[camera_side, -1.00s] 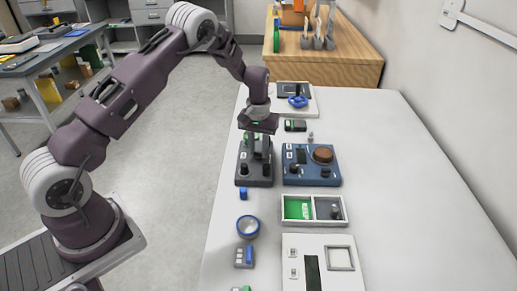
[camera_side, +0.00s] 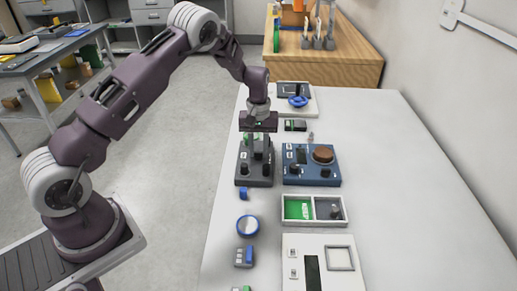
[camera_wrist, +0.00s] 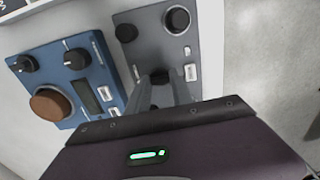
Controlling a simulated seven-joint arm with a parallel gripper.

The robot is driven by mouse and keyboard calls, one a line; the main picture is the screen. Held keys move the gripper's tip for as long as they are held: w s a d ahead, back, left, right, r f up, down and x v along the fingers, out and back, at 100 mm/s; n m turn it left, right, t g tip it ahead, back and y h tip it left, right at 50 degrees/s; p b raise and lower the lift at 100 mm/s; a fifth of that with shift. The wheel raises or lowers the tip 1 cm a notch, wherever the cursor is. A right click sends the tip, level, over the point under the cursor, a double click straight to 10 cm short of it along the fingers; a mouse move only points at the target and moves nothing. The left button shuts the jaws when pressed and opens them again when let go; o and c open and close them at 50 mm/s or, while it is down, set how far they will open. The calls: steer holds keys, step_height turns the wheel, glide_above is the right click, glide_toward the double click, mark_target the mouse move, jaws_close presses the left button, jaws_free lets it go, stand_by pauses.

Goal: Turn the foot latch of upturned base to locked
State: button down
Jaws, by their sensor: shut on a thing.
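A dark grey unit (camera_side: 254,178) stands on the white table below my gripper, and seems to be the upturned base. In the wrist view the unit (camera_wrist: 150,52) shows a black knob (camera_wrist: 127,33), a round black part with a light rim (camera_wrist: 177,20) and small white labels. My gripper (camera_side: 257,150) points down at the unit's far part. In the wrist view its fingers (camera_wrist: 161,84) are shut on a small dark knob-like part (camera_wrist: 160,76), apparently the foot latch. The fingers hide most of this part, and I cannot read its setting.
A blue unit (camera_side: 296,177) with a brown round pad stands close to the right of the grey unit. A divided tray (camera_side: 313,222), a blue-rimmed round dish (camera_side: 248,226) and a white panel (camera_side: 300,272) lie nearer. The table's right side is clear.

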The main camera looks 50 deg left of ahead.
steer(key=c, duration=1.1)
jaws_free()
steer(key=shift+c, duration=0.2)
step_height(320, 180, up, 7)
steer(key=shift+r, duration=0.1)
steer(key=s+d+r+m+t, duration=0.2)
steer(key=s+d+r, duration=0.2)
steer(key=s+r, duration=0.45)
steer(key=s+d+r+m+t, duration=0.15)
steer(key=s+d+r, duration=0.3)
steer(key=r, duration=0.75)
steer(key=s+d+m+t, duration=0.1)
steer(key=s+m, duration=0.1)
steer(key=s, duration=0.8)
steer(key=s+d+r+m+t, duration=0.1)
steer(key=s+d+m, duration=0.1)
steer(key=s, duration=0.8)
steer(key=shift+s+m, duration=0.3)
steer(key=shift+m, duration=0.55)
